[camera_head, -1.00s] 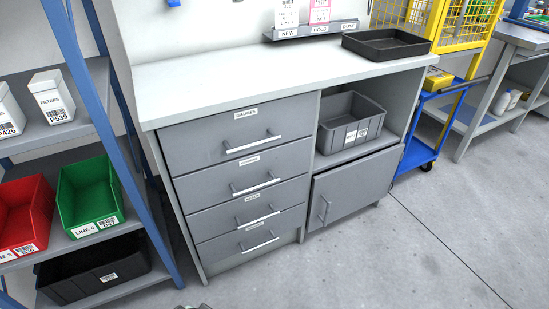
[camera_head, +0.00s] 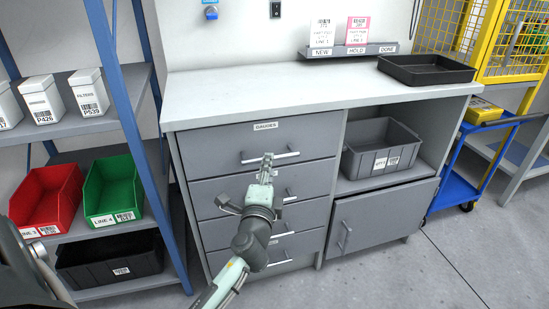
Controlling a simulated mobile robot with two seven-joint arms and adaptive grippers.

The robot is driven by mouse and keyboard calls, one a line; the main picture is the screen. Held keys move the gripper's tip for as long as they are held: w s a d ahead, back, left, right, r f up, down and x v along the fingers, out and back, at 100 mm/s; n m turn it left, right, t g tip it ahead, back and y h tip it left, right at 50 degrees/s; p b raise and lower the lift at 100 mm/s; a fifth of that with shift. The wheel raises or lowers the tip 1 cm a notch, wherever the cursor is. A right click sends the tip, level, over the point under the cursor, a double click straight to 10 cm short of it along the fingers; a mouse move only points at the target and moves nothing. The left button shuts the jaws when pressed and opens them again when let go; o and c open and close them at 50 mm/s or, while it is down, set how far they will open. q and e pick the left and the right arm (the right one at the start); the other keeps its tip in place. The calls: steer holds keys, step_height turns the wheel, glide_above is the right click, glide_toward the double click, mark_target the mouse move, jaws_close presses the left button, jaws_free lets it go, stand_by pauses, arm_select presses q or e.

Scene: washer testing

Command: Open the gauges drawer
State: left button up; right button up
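The gauges drawer (camera_head: 215,150) is the top drawer of the grey cabinet, with a "GAUGES" label (camera_head: 265,126). It is shut, its front level with the drawers below. Its light bar handle (camera_head: 288,155) runs across the front. The gripper and wrist hide parts of the lower drawers. My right gripper is not in view.
Below are more shut drawers (camera_head: 215,238). To the right are a grey bin (camera_head: 405,160) in an open bay and a cupboard door (camera_head: 375,218). The bench top (camera_head: 290,92) is mostly clear. A shelf rack with a blue post (camera_head: 118,75) stands close on the left.

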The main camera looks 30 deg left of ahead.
arm_select(q)
steer(key=x, duration=0.5)
jaws_close()
stand_by(0.4)
